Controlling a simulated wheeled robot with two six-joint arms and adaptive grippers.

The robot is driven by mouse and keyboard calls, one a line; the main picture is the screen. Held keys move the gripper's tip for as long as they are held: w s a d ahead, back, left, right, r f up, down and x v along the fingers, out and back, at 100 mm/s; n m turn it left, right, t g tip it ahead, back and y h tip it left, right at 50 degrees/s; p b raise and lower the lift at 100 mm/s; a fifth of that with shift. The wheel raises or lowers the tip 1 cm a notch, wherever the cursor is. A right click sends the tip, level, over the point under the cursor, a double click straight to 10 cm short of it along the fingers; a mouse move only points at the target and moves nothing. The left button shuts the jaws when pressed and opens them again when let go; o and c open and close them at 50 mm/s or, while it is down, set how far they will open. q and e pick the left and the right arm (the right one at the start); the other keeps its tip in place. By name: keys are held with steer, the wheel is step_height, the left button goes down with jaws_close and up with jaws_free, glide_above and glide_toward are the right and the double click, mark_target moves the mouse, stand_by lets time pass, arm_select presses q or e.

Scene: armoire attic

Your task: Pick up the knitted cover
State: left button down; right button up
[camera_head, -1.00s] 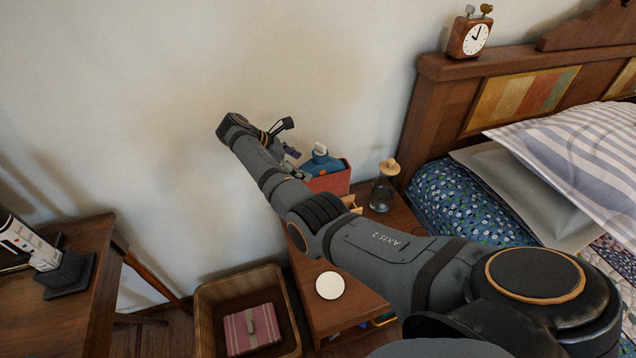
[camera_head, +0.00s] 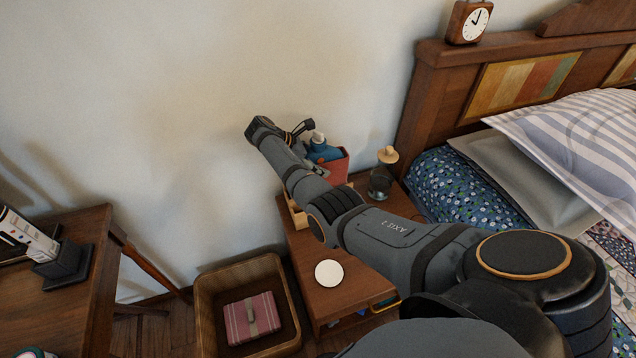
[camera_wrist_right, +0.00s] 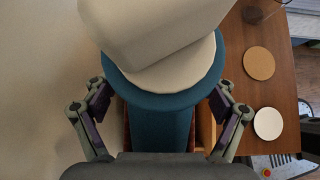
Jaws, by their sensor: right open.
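A blue-teal, bottle-like thing with a white top (camera_head: 322,150) stands in a red box (camera_head: 335,168) on the nightstand, against the wall. It is the likeliest knitted cover, but I cannot make out any knit. In the right wrist view its teal body (camera_wrist_right: 160,125) and white top fill the upper middle, very close to the camera. My right gripper (camera_head: 300,135) is at this thing, partly hidden behind its own arm in the head view. Its open fingers (camera_wrist_right: 160,103) stand on either side of the teal body; contact is not clear. My left gripper is out of view.
A glass carafe with a cork-coloured top (camera_head: 381,178) stands right of the red box. A white disc (camera_head: 328,273) lies on the nightstand (camera_head: 345,300). A wooden bin (camera_head: 208,310) holds a pink striped item. The bed (camera_head: 455,200) is at right, a desk (camera_head: 75,285) at left.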

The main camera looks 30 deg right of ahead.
steer(key=shift+x, duration=0.8)
steer(key=shift+c, duration=0.7)
jaws_close()
steer(key=shift+w+r, duration=0.15)
